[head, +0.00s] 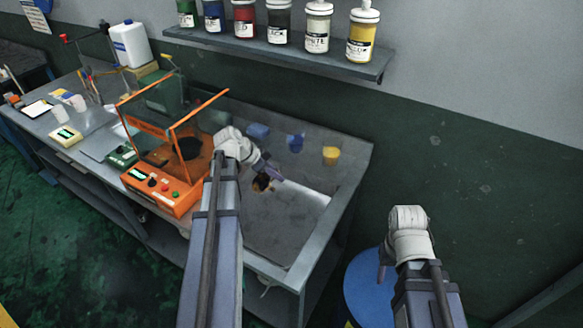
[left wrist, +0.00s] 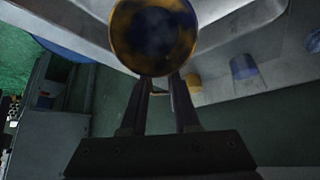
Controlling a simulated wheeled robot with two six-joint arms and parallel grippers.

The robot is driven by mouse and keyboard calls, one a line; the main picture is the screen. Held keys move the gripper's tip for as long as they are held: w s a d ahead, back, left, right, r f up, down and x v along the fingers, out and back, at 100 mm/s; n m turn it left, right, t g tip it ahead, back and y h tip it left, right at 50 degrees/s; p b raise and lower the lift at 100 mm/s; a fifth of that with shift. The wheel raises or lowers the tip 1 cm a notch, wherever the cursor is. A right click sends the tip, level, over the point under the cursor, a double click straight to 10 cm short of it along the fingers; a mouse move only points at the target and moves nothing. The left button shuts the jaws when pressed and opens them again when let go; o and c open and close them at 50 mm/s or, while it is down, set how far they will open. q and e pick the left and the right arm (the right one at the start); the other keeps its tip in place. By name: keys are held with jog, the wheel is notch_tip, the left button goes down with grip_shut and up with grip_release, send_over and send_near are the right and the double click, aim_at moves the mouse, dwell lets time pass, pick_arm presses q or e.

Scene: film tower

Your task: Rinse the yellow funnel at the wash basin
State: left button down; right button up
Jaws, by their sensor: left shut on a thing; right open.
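The yellow funnel (head: 262,184), blotched with dark stains, is held over the wash basin (head: 268,228). My left gripper (head: 268,176) is shut on it. In the left wrist view the funnel (left wrist: 153,36) shows its round, dark-smeared mouth towards the camera, at the tips of the two fingers (left wrist: 160,82). I cannot tell whether the funnel touches the basin floor. My right gripper (head: 384,266) is open, to the right of the basin, above a blue round top; its fingers are mostly hidden by the wrist.
Blue (head: 258,131), dark blue (head: 295,143) and yellow (head: 331,155) cup-like items stand along the basin's back. An orange-framed machine (head: 160,178) with a clear hood stands left of the basin. A shelf (head: 280,55) of paint bottles hangs above. The blue drum (head: 368,290) stands right.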

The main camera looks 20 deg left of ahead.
jog(key=shift+f, duration=0.15)
notch_tip(320, 180, down, 14)
jog(key=b, duration=1.4)
jog(key=shift+r, duration=0.25)
jog(key=shift+r, duration=0.1)
dwell(1.7)
notch_tip(320, 180, up, 13)
jog(key=p, duration=1.3)
